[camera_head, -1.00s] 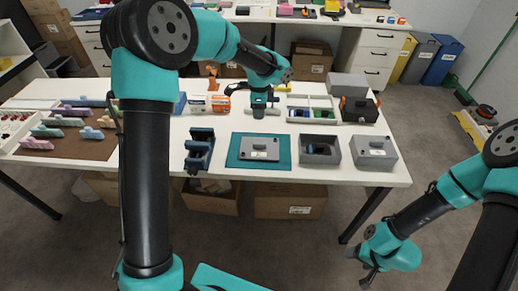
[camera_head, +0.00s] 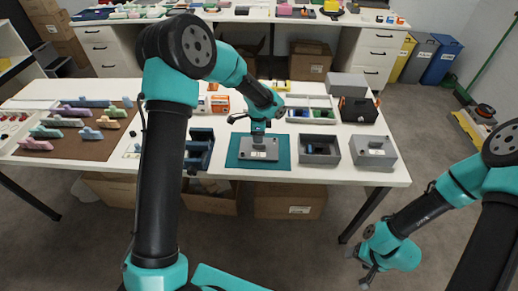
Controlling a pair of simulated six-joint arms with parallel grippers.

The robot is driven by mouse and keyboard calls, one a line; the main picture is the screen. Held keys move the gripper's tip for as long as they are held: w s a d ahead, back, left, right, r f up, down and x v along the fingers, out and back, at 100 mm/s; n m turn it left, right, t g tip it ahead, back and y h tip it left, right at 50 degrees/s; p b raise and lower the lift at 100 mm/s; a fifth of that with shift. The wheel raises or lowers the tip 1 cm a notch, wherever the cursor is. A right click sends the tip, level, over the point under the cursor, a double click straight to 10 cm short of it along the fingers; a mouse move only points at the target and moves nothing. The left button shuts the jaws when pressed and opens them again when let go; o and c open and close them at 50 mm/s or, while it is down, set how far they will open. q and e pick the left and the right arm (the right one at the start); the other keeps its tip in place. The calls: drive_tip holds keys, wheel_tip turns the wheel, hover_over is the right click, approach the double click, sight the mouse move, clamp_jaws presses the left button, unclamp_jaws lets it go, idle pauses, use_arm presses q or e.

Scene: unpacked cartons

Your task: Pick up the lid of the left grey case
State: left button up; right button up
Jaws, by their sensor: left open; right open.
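A grey flat piece that looks like a case lid (camera_head: 259,154) lies on a teal mat (camera_head: 285,163). My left gripper (camera_head: 258,142) is open and points down just above the lid, hiding part of its middle; I cannot tell if it touches. To the right stands an open grey case (camera_head: 319,160) with small dark and blue things inside. Further right is a second grey case (camera_head: 374,158) with its top on. My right gripper (camera_head: 364,274) is open and empty, low in front of the table at the right.
A dark blue holder (camera_head: 199,150) stands left of the mat. Behind are a divided tray (camera_head: 310,103), a black and orange box (camera_head: 358,110) and orange-white cartons (camera_head: 220,104). A brown board (camera_head: 90,150) with several pastel pieces lies at the left.

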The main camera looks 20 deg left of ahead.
sight(259, 147)
use_arm(q)
drive_tip(key=shift+s+d+f, duration=0.1)
drive_tip(key=shift+d+f, duration=0.05)
drive_tip(key=shift+f, duration=2.45)
clamp_jaws()
